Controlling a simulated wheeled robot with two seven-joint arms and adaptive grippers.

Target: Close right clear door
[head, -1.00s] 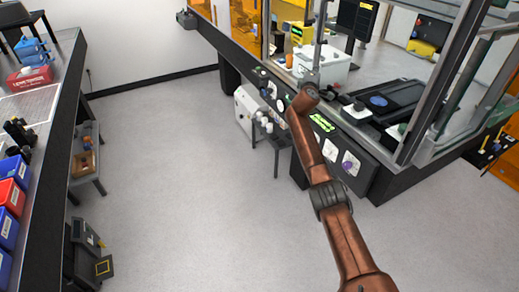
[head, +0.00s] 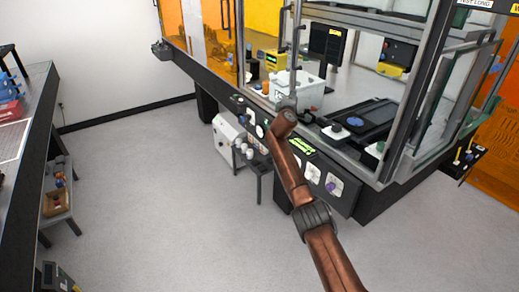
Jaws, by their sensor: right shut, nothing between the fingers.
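The bench-top enclosure (head: 408,100) has a grey metal frame and clear panes. My left gripper is out of view.
Inside the enclosure are a white box (head: 308,97) and a dark stage with a blue disc (head: 356,121). A control panel with knobs (head: 332,184) lies below the front. A workbench (head: 40,125) stands at the left. The grey floor between is clear.

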